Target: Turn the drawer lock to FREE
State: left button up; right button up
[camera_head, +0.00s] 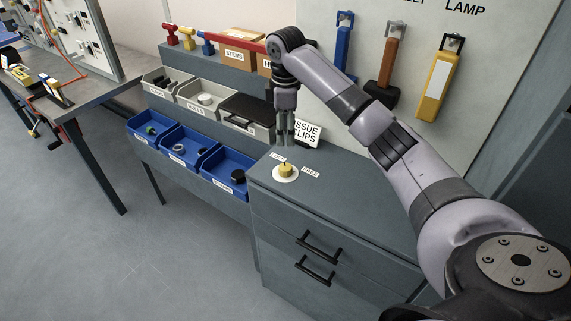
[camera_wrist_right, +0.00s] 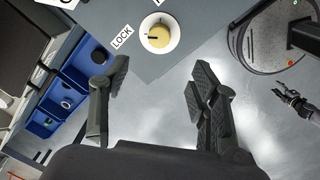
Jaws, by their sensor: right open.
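The drawer lock is a yellow round knob (camera_head: 285,170) on a white disc, on top of the grey drawer cabinet (camera_head: 345,205). It also shows in the right wrist view (camera_wrist_right: 159,37), where its dark mark points left toward the LOCK label (camera_wrist_right: 122,38). The FREE label (camera_head: 310,173) lies right of the knob in the head view. My right gripper (camera_head: 286,142) is above the knob, pointing down, apart from it. In the wrist view its fingers (camera_wrist_right: 157,80) are spread and empty. My left gripper (camera_wrist_right: 286,92) seems to show small at the right of the wrist view.
Blue bins (camera_head: 183,143) and grey bins (camera_head: 203,99) with small parts stand left of the cabinet. A white sign (camera_head: 308,132) stands behind the knob, near my right gripper. Tools (camera_head: 436,78) hang on the back panel. The cabinet top around the knob is clear.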

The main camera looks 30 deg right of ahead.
aim_at(286, 167)
jog(key=f, duration=0.4)
jog(key=f+p, duration=0.1)
jog(key=f, duration=0.9)
jog(key=shift+w+d+f, duration=0.1)
jog(key=shift+w+d, duration=0.1)
jog(key=shift+w, duration=0.1)
jog(key=shift+c, duration=0.6)
jog(key=c, duration=1.1)
jog(key=shift+o, duration=0.2)
jog(key=shift+p, duration=0.35)
